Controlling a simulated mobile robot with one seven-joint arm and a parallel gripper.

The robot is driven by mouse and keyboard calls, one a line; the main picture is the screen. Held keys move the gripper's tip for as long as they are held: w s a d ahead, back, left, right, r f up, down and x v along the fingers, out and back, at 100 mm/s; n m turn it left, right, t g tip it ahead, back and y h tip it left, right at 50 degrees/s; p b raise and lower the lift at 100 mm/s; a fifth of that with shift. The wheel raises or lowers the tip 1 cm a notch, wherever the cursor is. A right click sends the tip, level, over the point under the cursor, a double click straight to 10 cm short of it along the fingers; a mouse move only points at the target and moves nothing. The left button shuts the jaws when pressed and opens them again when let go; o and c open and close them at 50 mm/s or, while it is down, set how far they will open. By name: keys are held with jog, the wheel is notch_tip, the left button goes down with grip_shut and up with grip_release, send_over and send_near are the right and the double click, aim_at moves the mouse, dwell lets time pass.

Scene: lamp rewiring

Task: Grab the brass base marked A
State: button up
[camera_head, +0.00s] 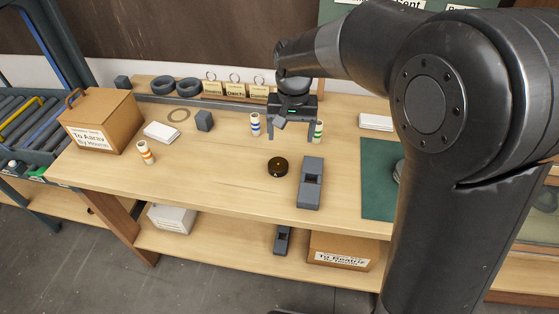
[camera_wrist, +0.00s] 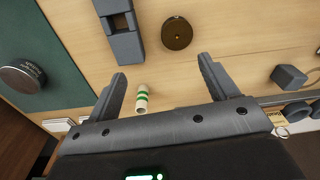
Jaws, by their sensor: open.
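A round dark brown disc with a brassy sheen (camera_head: 278,167) lies on the bench in front of my gripper; no letter A can be read on it. It also shows at the top of the wrist view (camera_wrist: 177,33), ahead of my fingers. A second round metal piece (camera_wrist: 22,77) with small unreadable lettering on its side sits on the green mat (camera_head: 377,180); my arm mostly hides it in the head view. My gripper (camera_head: 291,134) is open and empty above the bench, and its two fingers (camera_wrist: 162,70) show apart in the wrist view.
A green-banded white cylinder (camera_head: 319,131) stands near my right finger and a blue-banded one (camera_head: 255,124) near the left. A grey slotted block (camera_head: 311,182) lies right of the brown disc. An orange-banded cylinder (camera_head: 146,152) stands at left. Bench left of the disc is clear.

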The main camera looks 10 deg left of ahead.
jog(key=a+f, duration=0.3)
send_over(278, 165)
jog(key=f, duration=0.5)
jog(key=shift+d, duration=0.25)
jog(key=shift+a+f, duration=0.15)
jog(key=shift+f, duration=1.2)
jog(key=shift+a+f, duration=0.1)
jog(key=shift+f, duration=1.2)
jog(key=shift+c, duration=0.5)
jog(key=c, duration=1.2)
